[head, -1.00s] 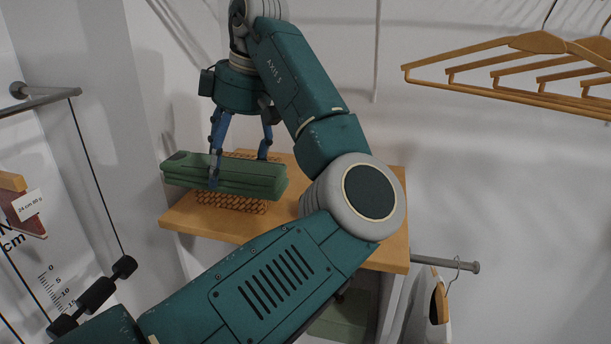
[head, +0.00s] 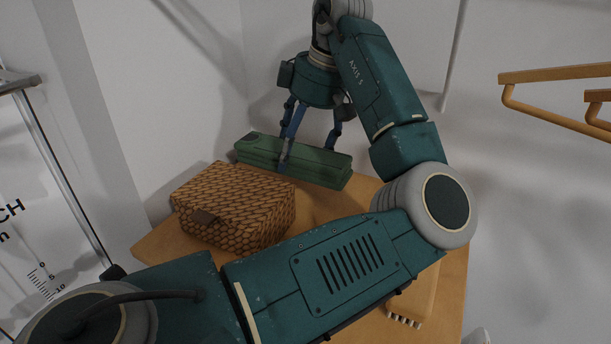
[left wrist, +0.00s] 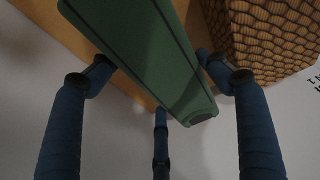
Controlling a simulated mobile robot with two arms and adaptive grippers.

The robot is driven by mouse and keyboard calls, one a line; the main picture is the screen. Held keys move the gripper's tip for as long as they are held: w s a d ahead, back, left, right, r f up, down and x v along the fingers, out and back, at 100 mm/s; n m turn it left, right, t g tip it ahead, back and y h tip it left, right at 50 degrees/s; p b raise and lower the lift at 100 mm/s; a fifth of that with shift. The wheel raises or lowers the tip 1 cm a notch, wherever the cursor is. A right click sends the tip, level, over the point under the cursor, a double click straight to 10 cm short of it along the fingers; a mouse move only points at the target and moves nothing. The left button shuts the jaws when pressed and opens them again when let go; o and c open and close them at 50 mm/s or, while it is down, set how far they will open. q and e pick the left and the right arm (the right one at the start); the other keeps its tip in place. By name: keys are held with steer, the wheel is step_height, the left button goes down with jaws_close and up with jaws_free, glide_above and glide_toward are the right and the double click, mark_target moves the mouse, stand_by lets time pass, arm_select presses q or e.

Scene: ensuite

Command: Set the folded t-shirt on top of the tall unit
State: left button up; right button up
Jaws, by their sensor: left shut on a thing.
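The folded t-shirt (head: 318,167) is a green, flat, long bundle. My left gripper (head: 308,152) is shut on it from above, behind and to the right of the woven box. The left wrist view also shows the t-shirt (left wrist: 145,50) between my blue fingers (left wrist: 162,90). The tall unit (head: 150,248) has a light wooden top. The t-shirt is over the back part of this top; I cannot tell whether it touches it. My left arm hides much of the unit's front. My right gripper is not in view.
A brown woven box (head: 235,205) stands on the left of the unit's top, close to the t-shirt. A wooden brush-like thing (head: 418,290) lies at the front right, partly behind my arm. White walls close off the back.

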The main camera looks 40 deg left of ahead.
arm_select(q)
steer(key=shift+f, duration=0.45)
step_height(320, 180, down, 4)
steer(key=shift+w+r+p, duration=0.15)
steer(key=shift+p, duration=0.55)
steer(key=shift+f, duration=0.3)
steer(key=o, duration=1.3)
steer(key=shift+f, duration=0.15)
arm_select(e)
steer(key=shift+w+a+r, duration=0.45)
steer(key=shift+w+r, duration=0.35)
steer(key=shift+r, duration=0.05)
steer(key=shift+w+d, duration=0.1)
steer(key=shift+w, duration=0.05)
